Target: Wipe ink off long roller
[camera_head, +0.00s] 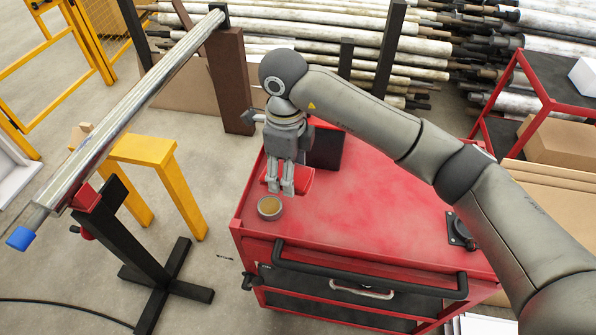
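The long roller (133,105) is a shiny metal cylinder lying at a slant across the left of the head view, its near end over a black stand (139,257) and its far end by a brown post. I cannot make out ink on it. My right gripper (281,191) points down over the red cart, at a red block-like thing (303,180). Its two fingers are close together with a narrow gap. I cannot tell whether they grip the red thing. A small round tin (269,207) with brownish contents stands just in front of the fingertips. My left gripper is out of view.
The red cart (390,205) has a mostly bare top, with a dark panel (326,148) behind the red thing and a black handle in front. A yellow trestle (146,150) stands between roller and cart. Racked rollers (470,48) fill the back. Floor between stand and cart is mostly clear.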

